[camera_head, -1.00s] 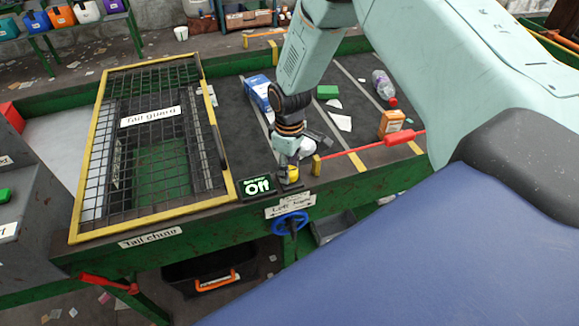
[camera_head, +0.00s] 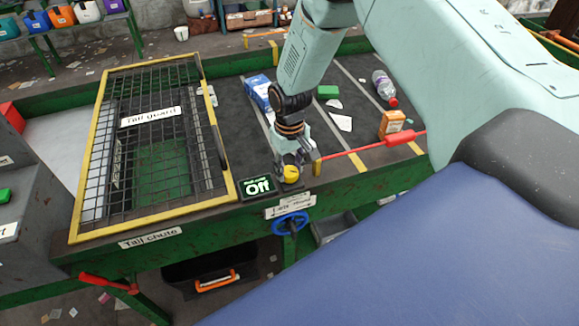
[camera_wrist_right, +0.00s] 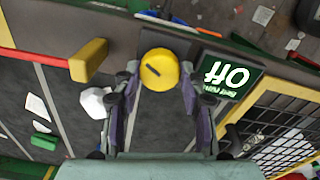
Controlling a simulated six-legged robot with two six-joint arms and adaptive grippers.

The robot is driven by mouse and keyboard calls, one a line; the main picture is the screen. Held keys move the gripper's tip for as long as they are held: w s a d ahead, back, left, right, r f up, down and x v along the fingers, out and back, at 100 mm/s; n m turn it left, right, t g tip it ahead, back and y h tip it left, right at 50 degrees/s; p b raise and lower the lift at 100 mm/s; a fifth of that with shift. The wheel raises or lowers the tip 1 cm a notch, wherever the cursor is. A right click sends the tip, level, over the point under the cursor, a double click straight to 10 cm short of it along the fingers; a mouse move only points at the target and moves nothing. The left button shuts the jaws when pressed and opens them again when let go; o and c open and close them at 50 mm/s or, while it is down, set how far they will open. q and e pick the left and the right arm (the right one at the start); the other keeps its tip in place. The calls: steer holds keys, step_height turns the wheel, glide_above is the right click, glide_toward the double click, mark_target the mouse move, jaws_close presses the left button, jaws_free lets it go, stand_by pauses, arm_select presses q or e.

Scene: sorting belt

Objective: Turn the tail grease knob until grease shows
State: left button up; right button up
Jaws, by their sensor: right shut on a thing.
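A round yellow knob (camera_head: 290,174) with a dark slot-like mark sits at the belt's near edge, beside the lit "Off" display (camera_head: 257,187). My right gripper (camera_head: 291,164) reaches down to it from behind. In the right wrist view, the fingers (camera_wrist_right: 152,88) stand on both sides of the yellow knob (camera_wrist_right: 159,69) and are shut on it. The mark on its face runs slantwise. I see no grease around the knob. A blue handwheel (camera_head: 290,222) is below, under a white label too small to read. My left gripper is not in view.
The yellow-framed tail guard (camera_head: 75,160) lies left of the display. A red lever (camera_head: 372,147) reaches out right of the knob. An orange box (camera_head: 391,124), a bottle (camera_head: 383,84), a blue box (camera_head: 257,92) and a green block (camera_head: 328,91) lie on the belt.

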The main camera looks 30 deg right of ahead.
mark_target(290, 171)
steer(key=shift+s+m, duration=0.1)
steer(key=shift+m, duration=1.5)
steer(key=o, duration=1.2)
steer(key=shift+c, duration=0.2)
step_height(290, 171, up, 12)
